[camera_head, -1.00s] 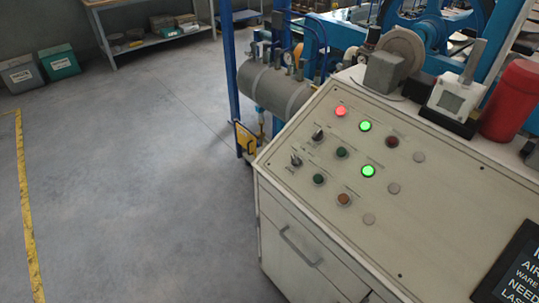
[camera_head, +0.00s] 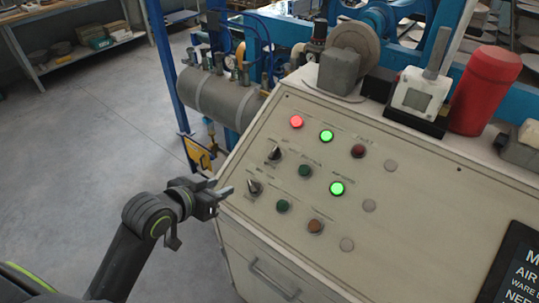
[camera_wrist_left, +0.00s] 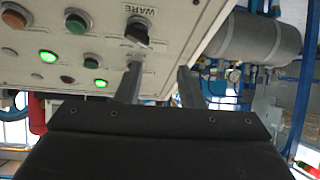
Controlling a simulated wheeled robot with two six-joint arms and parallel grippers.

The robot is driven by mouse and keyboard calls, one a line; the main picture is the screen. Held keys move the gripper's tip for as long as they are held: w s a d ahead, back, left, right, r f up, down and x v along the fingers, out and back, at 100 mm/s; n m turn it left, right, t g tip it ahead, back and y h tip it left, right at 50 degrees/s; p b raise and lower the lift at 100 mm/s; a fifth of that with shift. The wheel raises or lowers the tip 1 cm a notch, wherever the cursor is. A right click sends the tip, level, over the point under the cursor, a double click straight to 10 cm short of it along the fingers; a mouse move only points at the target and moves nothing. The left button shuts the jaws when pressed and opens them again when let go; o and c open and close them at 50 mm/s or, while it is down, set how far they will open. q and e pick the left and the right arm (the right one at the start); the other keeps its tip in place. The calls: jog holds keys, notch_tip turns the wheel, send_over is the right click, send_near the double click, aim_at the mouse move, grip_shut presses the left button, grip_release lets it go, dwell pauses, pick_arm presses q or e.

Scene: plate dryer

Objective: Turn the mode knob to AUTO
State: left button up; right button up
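Two black selector knobs sit on the left of the sloped cream control panel (camera_head: 410,218): an upper one (camera_head: 275,153) and a lower one (camera_head: 255,187). I cannot read which is the mode knob. My left gripper (camera_head: 222,186) is just left of the lower knob in the head view, apart from it as far as I can tell. In the left wrist view, its fingers (camera_wrist_left: 160,78) are spread with nothing between them. The lower knob (camera_wrist_left: 138,33), by a label reading "WARE", shows beyond the left finger. The upper knob is mostly hidden behind that finger. My right gripper is out of view.
Lit red (camera_head: 296,121) and green (camera_head: 326,136) lamps and several buttons lie right of the knobs. A grey tank (camera_head: 222,98) with pipes stands behind the panel. A red cylinder (camera_head: 485,90) and a small meter (camera_head: 421,93) stand on the back ledge. The floor at left is clear.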

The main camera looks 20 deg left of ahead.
pick_arm(q)
notch_tip(320, 180, up, 6)
jog(key=d+m+t+h, duration=0.1)
jog(key=d+m+h, duration=0.1)
jog(key=d, duration=0.1)
send_near(272, 153)
jog(key=x, duration=0.9)
jog(key=shift+w, duration=0.1)
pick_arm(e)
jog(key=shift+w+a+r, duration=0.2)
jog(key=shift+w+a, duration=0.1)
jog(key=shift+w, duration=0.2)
pick_arm(q)
jog(key=c, duration=0.6)
